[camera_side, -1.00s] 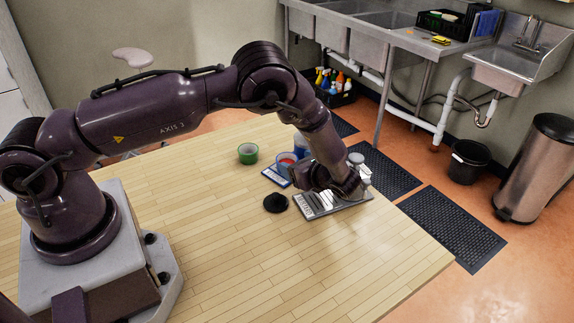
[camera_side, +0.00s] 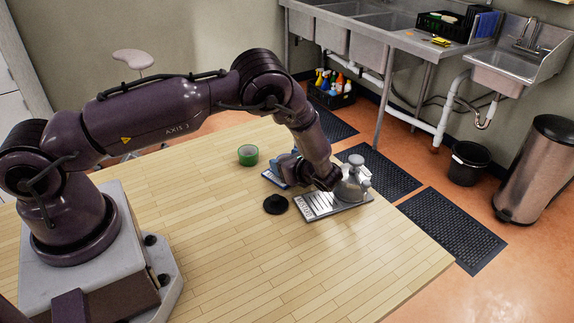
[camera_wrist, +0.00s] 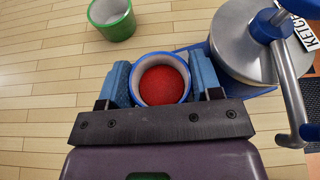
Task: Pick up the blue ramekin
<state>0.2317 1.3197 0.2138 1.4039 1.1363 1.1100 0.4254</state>
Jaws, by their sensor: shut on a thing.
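The blue ramekin (camera_wrist: 163,56) shows in the wrist view as a small cup with a blue rim and red contents. My gripper (camera_wrist: 160,79) has a blue finger pressed on each side of it, so it is shut on the ramekin. I cannot tell whether the ramekin's base touches the mat.
A green ramekin (camera_side: 248,156) stands to the left. A metal pump dispenser (camera_side: 352,180) stands on a grey tray (camera_side: 320,207) close on the right. A black round object (camera_side: 276,204) lies in front. The front of the wooden table (camera_side: 250,265) is clear.

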